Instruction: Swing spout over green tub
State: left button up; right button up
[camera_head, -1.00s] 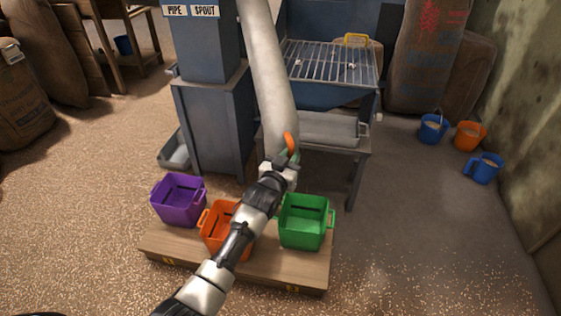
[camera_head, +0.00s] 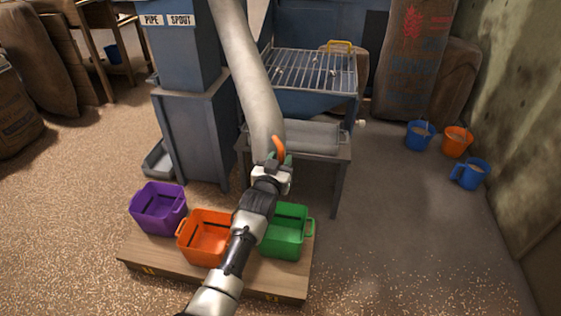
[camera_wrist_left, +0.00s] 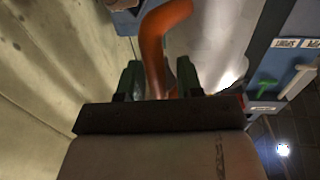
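The long grey spout pipe (camera_head: 252,85) hangs down from the blue machine at a slant. Its lower end shows behind my left gripper, and its mouth is hidden. An orange handle (camera_head: 278,146) sticks out at that lower end. My left gripper (camera_head: 279,160) is at this handle. In the left wrist view the orange handle (camera_wrist_left: 156,45) lies between the two dark green fingers, which look shut on it. The green tub (camera_head: 294,233) stands at the right end of the wooden board, partly hidden by my left forearm. My right gripper is not in view.
An orange tub (camera_head: 203,240) and a purple tub (camera_head: 158,208) stand left of the green one on the wooden board (camera_head: 160,268). A metal grate table (camera_head: 310,70) stands behind. Blue and orange buckets (camera_head: 457,142) stand on the floor at right.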

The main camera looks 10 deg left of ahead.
pick_arm(q)
jog(key=shift+o, duration=0.4)
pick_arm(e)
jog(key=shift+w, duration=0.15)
pick_arm(q)
jog(key=shift+s, duration=0.1)
jog(key=shift+s, duration=0.25)
jog(key=s+a+p, duration=0.1)
jog(key=s+p, duration=0.1)
jog(key=s, duration=0.8)
jog(key=shift+a+p, duration=0.3)
jog(key=shift+a, duration=0.1)
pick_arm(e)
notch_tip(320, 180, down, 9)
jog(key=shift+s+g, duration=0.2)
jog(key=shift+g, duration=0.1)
